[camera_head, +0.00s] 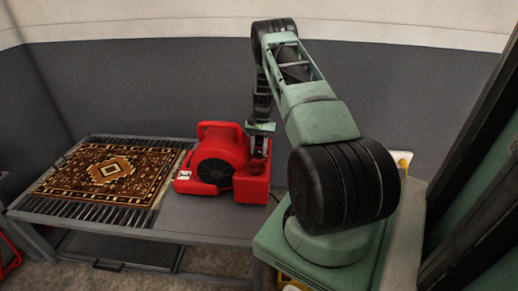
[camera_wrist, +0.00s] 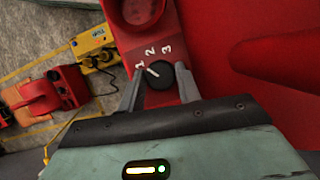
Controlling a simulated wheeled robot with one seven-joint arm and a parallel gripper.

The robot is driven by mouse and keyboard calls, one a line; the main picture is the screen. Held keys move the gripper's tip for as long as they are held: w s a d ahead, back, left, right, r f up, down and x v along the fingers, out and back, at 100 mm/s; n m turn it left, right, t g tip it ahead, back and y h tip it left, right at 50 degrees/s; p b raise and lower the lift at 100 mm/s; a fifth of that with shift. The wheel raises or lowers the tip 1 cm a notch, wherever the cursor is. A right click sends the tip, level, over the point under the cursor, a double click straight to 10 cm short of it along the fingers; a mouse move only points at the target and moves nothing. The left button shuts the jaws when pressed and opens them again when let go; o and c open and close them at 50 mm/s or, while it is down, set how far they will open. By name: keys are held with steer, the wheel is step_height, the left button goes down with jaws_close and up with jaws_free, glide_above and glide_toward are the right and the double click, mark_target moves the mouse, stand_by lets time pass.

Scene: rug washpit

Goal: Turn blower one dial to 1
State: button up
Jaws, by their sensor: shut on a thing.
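The red blower (camera_head: 222,160) stands on a grey table next to a patterned rug. In the wrist view its red panel (camera_wrist: 135,48) carries a black round dial (camera_wrist: 160,84) with white numerals 1, 2 and 3 around it. The dial's white mark slants up and left, roughly toward the 1. My gripper (camera_wrist: 160,72) has one finger on each side of the dial and is shut on it. In the head view my gripper (camera_head: 260,143) points down over the blower's right part, and the dial is hidden there.
The patterned rug (camera_head: 108,172) lies on the left of the table (camera_head: 205,226). A grey wall stands behind. In the wrist view a red machine (camera_wrist: 52,95) and a yellow box (camera_wrist: 95,47) are on the floor below, left of the panel.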

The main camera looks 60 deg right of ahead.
steer(key=shift+n+g, duration=0.4)
steer(key=shift+n, duration=0.6)
steer(key=shift+w+h, duration=0.1)
steer(key=shift+h, duration=0.2)
steer(key=o, duration=1)
steer(key=v, duration=1.7)
steer(key=shift+d+p, duration=0.25)
steer(key=shift+p, duration=0.05)
steer(key=shift+r, duration=0.1)
